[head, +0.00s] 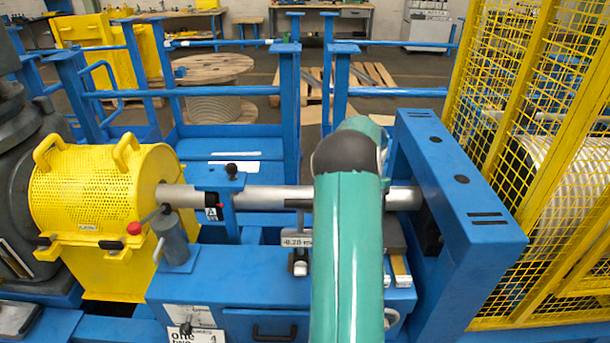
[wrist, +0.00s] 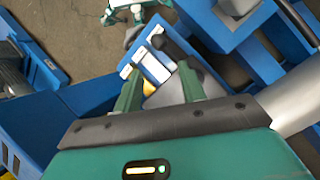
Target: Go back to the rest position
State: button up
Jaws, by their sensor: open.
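My gripper (wrist: 160,92) shows in the wrist view with its two green fingers apart and nothing between them. Behind the fingers, blue framework and a tray with pale blocks (wrist: 152,66) show, apart from the fingers as far as I can tell. In the head view my green arm rises through the middle, in front of the grey shaft (head: 270,197), and hides part of it. My gripper itself is hidden in the head view.
A yellow perforated guard (head: 95,195) stands at left and a yellow mesh cage (head: 530,130) at right. A blue upright frame (head: 450,180) stands right of my arm. A blue bench with a drawer (head: 262,325) lies in front. Blue railings (head: 260,91) stand behind.

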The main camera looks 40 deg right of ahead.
jog(key=w+a+r+n+t+h, duration=0.1)
jog(key=w+a+r+n+t, duration=0.2)
jog(key=a+r, duration=0.7)
jog(key=w+a+r+n+h, duration=0.2)
jog(key=w+a+r+n, duration=0.3)
jog(key=a, duration=0.9)
jog(key=s+a+r+n+t, duration=0.1)
jog(key=s+a+n, duration=0.1)
jog(key=s+a, duration=0.2)
jog(key=s+a+r+n+t, duration=0.1)
jog(key=s+a+n+t, duration=0.1)
jog(key=a, duration=0.9)
jog(key=s+a+r+n+t+h, duration=0.1)
jog(key=s+a+n+t, duration=0.1)
jog(key=s+a+n, duration=0.2)
jog(key=s+a, duration=0.2)
jog(key=a, duration=0.2)
jog(key=shift+s+a+r, duration=0.2)
jog(key=shift+s+r, duration=0.15)
jog(key=shift+r, duration=0.05)
jog(key=shift+d, duration=0.15)
jog(key=shift+c, duration=0.5)
